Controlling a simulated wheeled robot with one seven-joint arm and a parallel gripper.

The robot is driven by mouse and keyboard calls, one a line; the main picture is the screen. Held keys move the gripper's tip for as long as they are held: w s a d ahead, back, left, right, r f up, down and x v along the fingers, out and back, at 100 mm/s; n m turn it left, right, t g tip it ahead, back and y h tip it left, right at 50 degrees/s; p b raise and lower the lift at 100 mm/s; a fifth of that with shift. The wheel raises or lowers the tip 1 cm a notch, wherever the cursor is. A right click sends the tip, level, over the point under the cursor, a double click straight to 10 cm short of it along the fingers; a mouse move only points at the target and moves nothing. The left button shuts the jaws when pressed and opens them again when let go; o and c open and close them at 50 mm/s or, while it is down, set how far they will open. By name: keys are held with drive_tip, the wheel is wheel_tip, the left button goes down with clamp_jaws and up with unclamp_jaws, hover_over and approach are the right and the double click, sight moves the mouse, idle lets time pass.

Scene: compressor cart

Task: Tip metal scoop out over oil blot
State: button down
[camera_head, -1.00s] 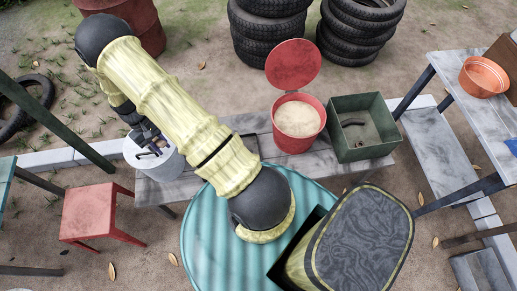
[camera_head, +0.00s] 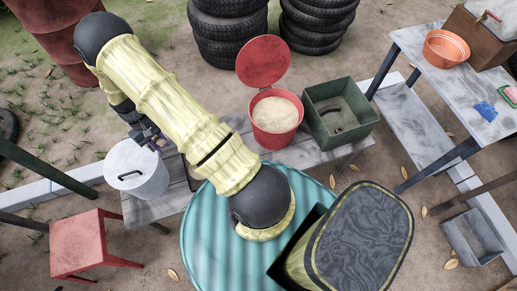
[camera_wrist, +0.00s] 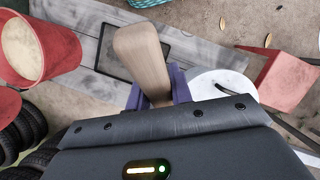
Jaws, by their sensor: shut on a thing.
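My gripper (camera_head: 150,138) is in the left half of the head view, above the left end of the grey bench. In the wrist view, its purple fingers (camera_wrist: 158,96) are shut on a pale wooden handle (camera_wrist: 143,55), which I take to be the metal scoop's handle. The handle stands up between the fingers. The scoop's metal bowl is hidden in both views, so I cannot tell its tilt or load. I cannot make out an oil blot in either view.
A white lidded pail (camera_head: 137,172) stands close to my gripper, beside a red stool (camera_head: 84,243). A red bin of sand (camera_head: 276,115) and a green box (camera_head: 340,118) stand on the bench (camera_head: 165,205). Tyres (camera_head: 228,40) are stacked behind. Open ground lies at left.

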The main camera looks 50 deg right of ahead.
drive_tip(key=s+d+f+n+t+b, duration=0.1)
drive_tip(key=s+d+f+b, duration=0.25)
drive_tip(key=d+f, duration=0.35)
drive_tip(key=s+d+f+n+b, duration=0.1)
drive_tip(key=s+d+f+b, duration=0.3)
drive_tip(key=d, duration=0.6)
drive_tip(key=s+d+f+n+t+b, duration=0.1)
drive_tip(key=s+d+f+n+b, duration=0.2)
drive_tip(key=s+d+f+b, duration=0.3)
drive_tip(key=s+d+f, duration=0.5)
drive_tip(key=s+f, duration=0.1)
drive_tip(key=s, duration=0.1)
drive_tip(key=shift+d+t+h+b, duration=0.2)
drive_tip(key=shift+t+h+b, duration=0.1)
drive_tip(key=shift+b, duration=0.1)
